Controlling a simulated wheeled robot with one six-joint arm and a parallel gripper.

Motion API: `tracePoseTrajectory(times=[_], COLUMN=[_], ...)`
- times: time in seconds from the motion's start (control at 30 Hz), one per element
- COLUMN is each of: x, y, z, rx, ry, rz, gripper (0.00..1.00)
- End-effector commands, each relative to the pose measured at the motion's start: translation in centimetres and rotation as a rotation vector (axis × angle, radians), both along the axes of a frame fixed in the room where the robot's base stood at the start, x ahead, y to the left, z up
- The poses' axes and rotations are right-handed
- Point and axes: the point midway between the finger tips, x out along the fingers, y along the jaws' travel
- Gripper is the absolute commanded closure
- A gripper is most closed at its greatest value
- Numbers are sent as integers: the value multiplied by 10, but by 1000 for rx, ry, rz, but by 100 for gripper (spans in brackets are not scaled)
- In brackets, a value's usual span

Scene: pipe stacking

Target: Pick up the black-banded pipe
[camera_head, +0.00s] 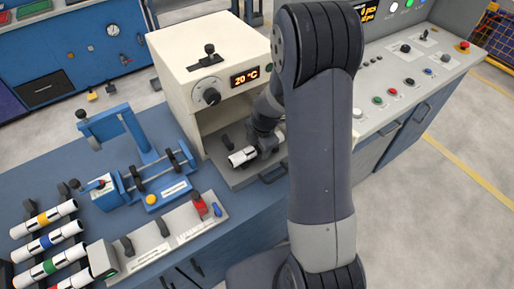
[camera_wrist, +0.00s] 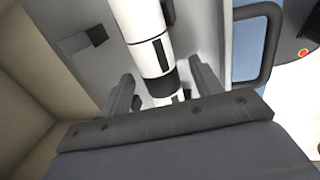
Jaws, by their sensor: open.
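The black-banded pipe (camera_head: 243,157) is white and lies in the opening of the cream oven-like box (camera_head: 196,68), on its grey floor. In the wrist view the pipe (camera_wrist: 141,25) comes down from the top edge, with a black band (camera_wrist: 162,84) near its lower end. My gripper (camera_head: 262,146) reaches into the opening at the pipe; my arm hides part of it in the head view. In the wrist view my gripper (camera_wrist: 163,78) is open, one finger on each side of the pipe's banded end. I cannot tell whether either finger touches it.
Several white pipes with coloured bands, such as a yellow-banded one (camera_head: 43,219), lie in a rack at the left. A blue fixture (camera_head: 125,150) and a grey switch panel (camera_head: 165,238) stand beside the box. A control console (camera_head: 415,75) is at the right.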

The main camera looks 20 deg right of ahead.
Motion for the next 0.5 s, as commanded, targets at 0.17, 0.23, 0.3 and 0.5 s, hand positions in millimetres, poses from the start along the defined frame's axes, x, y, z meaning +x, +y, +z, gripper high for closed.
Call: tracePoseTrajectory(times=[0.17,0.23,0.3,0.5], x=[0,0,0,0], y=[0,0,0,0], z=[0,0,0,0], rx=[0,0,0,0], ry=[0,0,0,0], rz=[0,0,0,0], gripper=[52,58,63,80])
